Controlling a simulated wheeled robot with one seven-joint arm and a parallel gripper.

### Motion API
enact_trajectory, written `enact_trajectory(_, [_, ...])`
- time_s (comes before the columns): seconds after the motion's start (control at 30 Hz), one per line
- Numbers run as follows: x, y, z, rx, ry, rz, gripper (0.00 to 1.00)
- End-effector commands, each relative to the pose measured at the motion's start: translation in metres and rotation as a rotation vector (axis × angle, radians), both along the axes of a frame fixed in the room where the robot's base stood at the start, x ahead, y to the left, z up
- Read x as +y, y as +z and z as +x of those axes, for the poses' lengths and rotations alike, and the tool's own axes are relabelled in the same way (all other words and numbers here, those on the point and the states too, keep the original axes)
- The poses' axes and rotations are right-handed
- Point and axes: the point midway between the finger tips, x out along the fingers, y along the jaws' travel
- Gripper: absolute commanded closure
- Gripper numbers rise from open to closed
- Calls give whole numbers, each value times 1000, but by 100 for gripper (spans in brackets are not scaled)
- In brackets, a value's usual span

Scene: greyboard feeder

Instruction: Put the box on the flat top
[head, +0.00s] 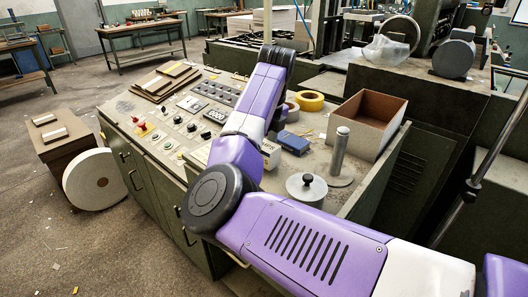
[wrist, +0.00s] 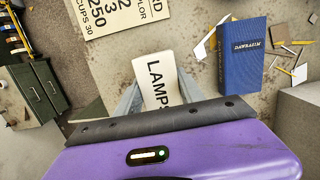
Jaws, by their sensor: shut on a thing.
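In the wrist view, my gripper (wrist: 157,92) is shut on a small white box (wrist: 162,72) lettered LAMPS, with a grey finger on each side of it. The box is over a worn grey-beige flat top (wrist: 195,22); I cannot tell whether it touches the surface. A blue box (wrist: 243,55) with pale lettering lies to the right. In the head view, my purple arm reaches over the machine console and hides the gripper. The blue box (head: 293,143) shows on the flat top (head: 260,185), right of the arm.
A large white lettered card or box (wrist: 118,14) lies beyond the gripper. In the head view, a yellow tape roll (head: 310,100), an open brown box (head: 368,120), a metal post (head: 339,155) and a knobbed round weight (head: 306,188) crowd the right. A control panel (head: 175,115) lies left.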

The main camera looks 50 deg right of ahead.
Motion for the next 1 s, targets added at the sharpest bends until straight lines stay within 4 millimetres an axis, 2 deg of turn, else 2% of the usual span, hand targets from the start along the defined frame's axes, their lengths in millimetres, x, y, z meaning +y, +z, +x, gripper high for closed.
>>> enact_trajectory(0.1, [0, -13, 0, 0, 1, 0, 99])
enact_trajectory(0.47, [0, -16, 0, 0, 0, 0, 99])
enact_trajectory(0.5, [0, -16, 0, 0, 0, 0, 49])
enact_trajectory(0.6, [0, -16, 0, 0, 0, 0, 33])
enact_trajectory(0.87, [0, -16, 0, 0, 0, 0, 33])
enact_trajectory(1.0, [0, -10, 0, -1, 0, 0, 33])
